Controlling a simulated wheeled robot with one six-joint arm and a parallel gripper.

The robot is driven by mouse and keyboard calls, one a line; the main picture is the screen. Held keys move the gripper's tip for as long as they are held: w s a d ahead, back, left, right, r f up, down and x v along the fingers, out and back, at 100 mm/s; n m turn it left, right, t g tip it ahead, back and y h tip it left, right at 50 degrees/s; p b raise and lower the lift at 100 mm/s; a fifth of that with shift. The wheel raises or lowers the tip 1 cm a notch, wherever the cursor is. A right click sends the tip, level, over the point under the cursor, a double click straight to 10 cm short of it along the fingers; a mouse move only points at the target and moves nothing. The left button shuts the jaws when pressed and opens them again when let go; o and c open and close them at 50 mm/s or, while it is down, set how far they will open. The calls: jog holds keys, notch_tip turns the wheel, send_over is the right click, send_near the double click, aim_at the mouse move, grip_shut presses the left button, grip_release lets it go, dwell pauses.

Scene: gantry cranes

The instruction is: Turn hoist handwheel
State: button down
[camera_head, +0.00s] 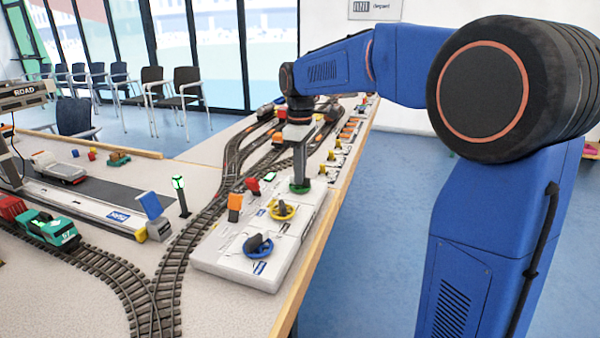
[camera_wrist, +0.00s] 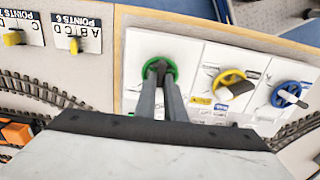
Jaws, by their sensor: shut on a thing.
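Three handwheels sit in a row on a white control panel (camera_head: 232,262), which also shows in the wrist view (camera_wrist: 205,58). The green handwheel (camera_head: 300,189) is the farthest in the head view; its rim shows around my fingertips in the wrist view (camera_wrist: 141,72). My gripper (camera_wrist: 158,68) points down at its middle and is shut on it; the fingers hide its centre. The yellow handwheel (camera_head: 282,211) is beside it, with a dark grip across it. The blue handwheel (camera_head: 258,247) is nearest in the head view. I cannot read which one is marked hoist.
Model tracks (camera_head: 172,275) curve close by, with a teal locomotive (camera_head: 47,228) at left. Yellow points levers (camera_wrist: 12,38) lie beyond the panel. Open floor lies right of the table.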

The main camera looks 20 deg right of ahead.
dwell(0.4)
jog(key=c, duration=1.8)
grip_release()
jog(key=shift+c, duration=0.2)
notch_tip(320, 180, up, 17)
jog(key=shift+r, duration=0.2)
jog(key=shift+o, duration=0.6)
